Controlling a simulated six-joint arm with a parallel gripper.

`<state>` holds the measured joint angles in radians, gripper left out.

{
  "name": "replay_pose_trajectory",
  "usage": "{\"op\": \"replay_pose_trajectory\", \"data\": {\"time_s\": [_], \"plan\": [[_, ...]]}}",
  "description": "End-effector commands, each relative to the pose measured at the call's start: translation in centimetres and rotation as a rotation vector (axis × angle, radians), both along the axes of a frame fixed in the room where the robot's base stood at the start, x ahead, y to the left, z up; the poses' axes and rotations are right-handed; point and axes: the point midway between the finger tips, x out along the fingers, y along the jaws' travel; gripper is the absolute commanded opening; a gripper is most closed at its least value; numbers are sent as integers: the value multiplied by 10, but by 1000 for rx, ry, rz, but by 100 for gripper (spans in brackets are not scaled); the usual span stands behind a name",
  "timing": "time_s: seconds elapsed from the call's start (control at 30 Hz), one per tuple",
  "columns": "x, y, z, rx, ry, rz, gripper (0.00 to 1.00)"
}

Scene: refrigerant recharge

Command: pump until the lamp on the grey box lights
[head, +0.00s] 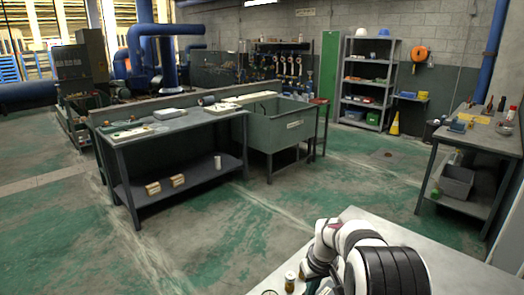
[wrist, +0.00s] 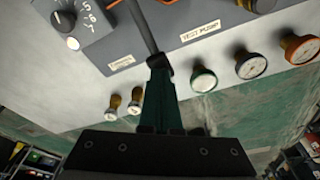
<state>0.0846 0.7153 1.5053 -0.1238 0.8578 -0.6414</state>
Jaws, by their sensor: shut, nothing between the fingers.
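In the wrist view my gripper (wrist: 159,68) is shut and empty, its green fingers pointing up the picture. A dark rod (wrist: 141,25) comes down from the top edge to the fingertips; I cannot tell whether they touch. The grey box (wrist: 98,20) is at upper left, with a black dial (wrist: 64,20) and numbers. A small round whitish lamp (wrist: 73,43) is below the dial; I cannot tell whether it is lit. The head view does not show the fingers clearly.
Green-rimmed (wrist: 203,80), dark-rimmed (wrist: 250,65) and orange-rimmed (wrist: 300,48) gauges stand right of my fingers. The head view shows a pale table (head: 440,255) under my arm, a workbench (head: 175,125) and open floor beyond.

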Motion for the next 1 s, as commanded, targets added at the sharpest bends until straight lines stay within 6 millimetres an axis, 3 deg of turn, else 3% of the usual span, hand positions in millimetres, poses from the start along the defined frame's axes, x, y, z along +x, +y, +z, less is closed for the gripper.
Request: {"op": "replay_pose_trajectory", "data": {"time_s": [0.27,0.5,0.8,1.0], "plan": [[1,0,19,0,-3,-1,0],[1,0,22,0,-2,-1,0],[1,0,65,0,-3,0,0],[0,0,70,1,-2,-1,0]]}}
